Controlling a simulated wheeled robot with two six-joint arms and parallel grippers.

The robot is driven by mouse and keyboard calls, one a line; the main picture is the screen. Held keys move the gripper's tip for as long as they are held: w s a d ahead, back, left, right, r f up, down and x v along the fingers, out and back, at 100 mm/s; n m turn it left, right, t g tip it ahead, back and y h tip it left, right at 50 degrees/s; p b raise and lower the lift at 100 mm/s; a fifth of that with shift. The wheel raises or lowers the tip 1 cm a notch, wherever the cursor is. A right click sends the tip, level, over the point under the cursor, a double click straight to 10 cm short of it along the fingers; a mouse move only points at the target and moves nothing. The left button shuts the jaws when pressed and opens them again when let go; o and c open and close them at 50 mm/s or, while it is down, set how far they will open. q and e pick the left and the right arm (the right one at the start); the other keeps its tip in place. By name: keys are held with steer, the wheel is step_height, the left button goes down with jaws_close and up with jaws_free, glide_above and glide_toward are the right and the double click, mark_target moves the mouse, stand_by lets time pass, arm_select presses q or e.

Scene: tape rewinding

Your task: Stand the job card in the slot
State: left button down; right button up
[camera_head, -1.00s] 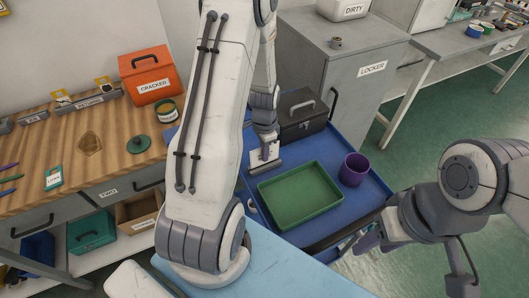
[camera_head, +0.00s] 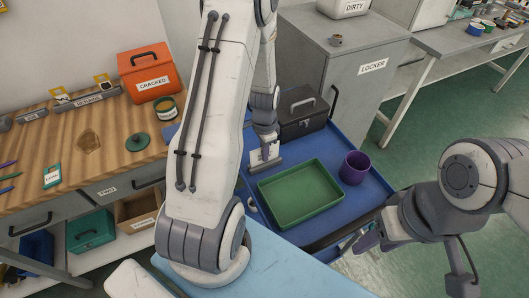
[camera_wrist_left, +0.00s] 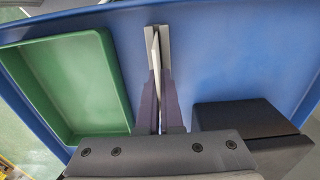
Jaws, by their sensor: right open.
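The job card (camera_head: 256,156) is a pale, thin card below my left gripper (camera_head: 267,146) in the head view. In the left wrist view its edge (camera_wrist_left: 156,50) shows as a narrow white strip between the fingers of my left gripper (camera_wrist_left: 160,85), which are close together on it. The card stands on edge at a narrow grey slotted holder (camera_head: 267,167) on the blue tray surface; the holder also shows in the left wrist view (camera_wrist_left: 165,42). How deep the card sits is hidden. My right gripper (camera_head: 364,242) is open and empty at the lower right.
A green tray (camera_head: 336,197) lies beside the holder, with a purple cup (camera_head: 354,168) to its right. A dark toolbox (camera_head: 302,117) stands behind the holder. The blue surface (camera_head: 343,140) has a raised rim. A wooden bench (camera_head: 105,160) stands at left.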

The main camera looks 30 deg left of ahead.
arm_select(q)
steer(key=shift+f, duration=0.35)
stand_by(0.5)
steer(key=c, duration=0.5)
jaws_free()
steer(key=shift+r, duration=0.1)
steer(key=shift+r+p, duration=3.3)
steer(key=shift+r, duration=0.7)
steer(key=shift+f, duration=0.1)
